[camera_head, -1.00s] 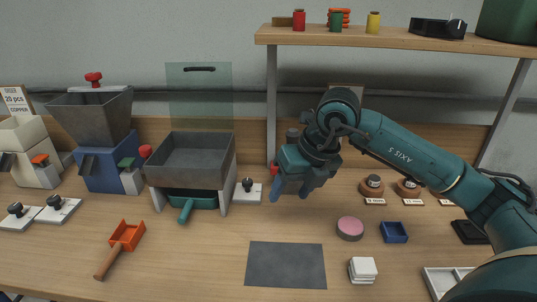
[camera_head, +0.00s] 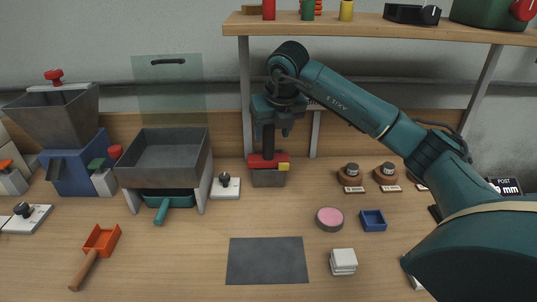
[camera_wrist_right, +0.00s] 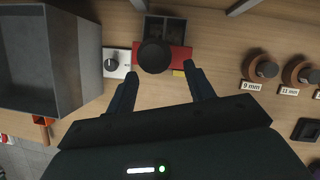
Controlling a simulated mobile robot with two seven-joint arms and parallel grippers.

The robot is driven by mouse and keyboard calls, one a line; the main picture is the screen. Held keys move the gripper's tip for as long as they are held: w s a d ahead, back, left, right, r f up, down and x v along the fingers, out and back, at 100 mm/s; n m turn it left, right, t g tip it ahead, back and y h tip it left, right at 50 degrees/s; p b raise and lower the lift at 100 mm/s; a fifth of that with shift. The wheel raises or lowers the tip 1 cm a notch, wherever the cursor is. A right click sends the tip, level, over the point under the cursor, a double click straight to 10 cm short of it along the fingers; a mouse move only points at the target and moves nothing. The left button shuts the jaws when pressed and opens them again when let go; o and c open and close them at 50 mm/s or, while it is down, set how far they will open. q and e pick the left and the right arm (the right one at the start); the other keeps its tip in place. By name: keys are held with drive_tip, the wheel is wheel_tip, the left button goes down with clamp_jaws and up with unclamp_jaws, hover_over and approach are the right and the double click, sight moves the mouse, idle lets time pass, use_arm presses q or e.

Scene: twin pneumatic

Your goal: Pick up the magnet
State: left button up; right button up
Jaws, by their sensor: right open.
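The likely magnet is a red block with a black upright handle and a yellow end (camera_head: 268,161). It sits on a grey metal block at the back of the table, below the shelf. In the right wrist view its red body (camera_wrist_right: 179,59) shows beside the round black top of the handle. My right gripper (camera_head: 280,124) is near the top of the handle. In the right wrist view the right gripper (camera_wrist_right: 162,76) is open and empty, its fingers apart on either side of the handle's near end. My left gripper is not in view.
A grey hopper bin (camera_head: 166,160) and a white plate with a black knob (camera_head: 225,186) stand left of the magnet. The shelf (camera_head: 370,26) hangs above. Brown knobs (camera_head: 352,174) stand to the right. A dark mat (camera_head: 267,261) lies in front.

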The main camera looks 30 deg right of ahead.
drive_tip(key=w, duration=0.3)
drive_tip(key=shift+w+d+f+p, duration=0.15)
drive_tip(key=shift+w+d+p, duration=0.05)
drive_tip(key=shift+d+p, duration=0.15)
drive_tip(key=shift+w+d+f, duration=0.1)
drive_tip(key=shift+f, duration=0.35)
clamp_jaws()
drive_tip(key=shift+r, duration=0.15)
idle(0.6)
